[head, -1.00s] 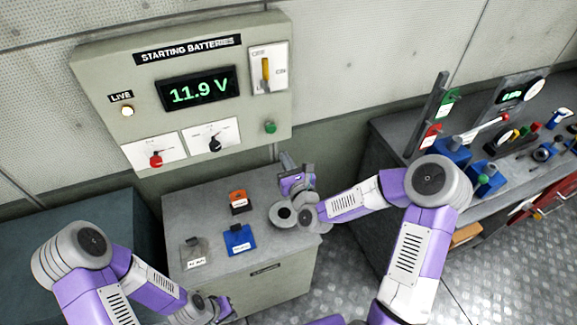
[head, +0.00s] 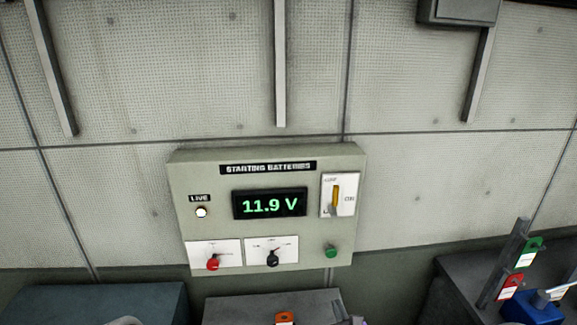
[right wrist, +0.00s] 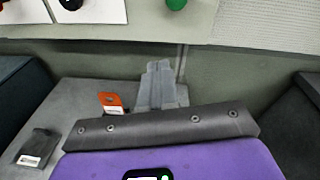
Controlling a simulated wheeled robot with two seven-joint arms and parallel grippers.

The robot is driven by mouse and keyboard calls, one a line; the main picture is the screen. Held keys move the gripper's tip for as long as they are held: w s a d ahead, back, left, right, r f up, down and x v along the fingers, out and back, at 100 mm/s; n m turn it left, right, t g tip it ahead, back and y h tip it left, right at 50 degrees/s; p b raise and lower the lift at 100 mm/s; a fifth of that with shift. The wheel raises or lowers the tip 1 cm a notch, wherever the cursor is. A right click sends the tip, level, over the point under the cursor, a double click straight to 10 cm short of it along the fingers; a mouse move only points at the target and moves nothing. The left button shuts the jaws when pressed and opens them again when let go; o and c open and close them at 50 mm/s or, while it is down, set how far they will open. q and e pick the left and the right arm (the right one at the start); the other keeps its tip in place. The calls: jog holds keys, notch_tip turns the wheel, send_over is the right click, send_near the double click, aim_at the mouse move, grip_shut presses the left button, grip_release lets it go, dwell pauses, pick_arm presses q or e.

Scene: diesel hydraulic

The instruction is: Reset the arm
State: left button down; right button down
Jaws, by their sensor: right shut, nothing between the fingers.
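My right gripper (right wrist: 158,70) shows in the right wrist view with its grey fingers together and nothing between them. It is over the grey cabinet top (right wrist: 75,110), below the battery panel. In the head view only a sliver of the right gripper shows at the bottom edge. My left gripper is out of view; only a grey piece of my left arm shows at the bottom left of the head view.
The "STARTING BATTERIES" panel (head: 215,228) reads 11.9 V, with a red knob (head: 213,263), black knob (head: 272,258), yellow-handled switch (head: 336,194) and green button (head: 331,251). An orange-topped item (right wrist: 110,99) and dark block (right wrist: 38,147) lie on the cabinet. A bench (head: 455,275) stands right.

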jog(key=s+a+f+n+g+b, duration=0.1)
jog(key=s+f+n+g, duration=0.1)
jog(key=f, duration=0.4)
jog(key=s+a+f+n+g+y, duration=0.1)
jog(key=s+a+f+n+g, duration=0.1)
jog(key=f+n, duration=0.4)
jog(key=s+a+f+n+g+y+b, duration=0.1)
jog(key=s+a+f+n+g, duration=0.1)
jog(key=s+f+n, duration=0.3)
jog(key=shift+a+f+n+g+b, duration=0.15)
jog(key=shift+f+n+g, duration=0.2)
jog(key=shift+f, duration=0.2)
jog(key=shift+a+f+n+g+b, duration=0.15)
jog(key=shift+f+n+g, duration=0.15)
jog(key=shift+f, duration=0.2)
jog(key=s+f+n+g+b, duration=0.1)
jog(key=s+f+n+g, duration=0.3)
jog(key=s+f+n, duration=0.2)
jog(key=s+f+n+g+b, duration=0.1)
jog(key=s+f+n+g, duration=0.3)
jog(key=s+f+n, duration=0.3)
jog(key=s+n, duration=0.2)
jog(key=s, duration=0.2)
jog(key=shift+s+g+b, duration=0.3)
jog(key=shift+g+b, duration=0.05)
jog(key=shift+a, duration=0.1)
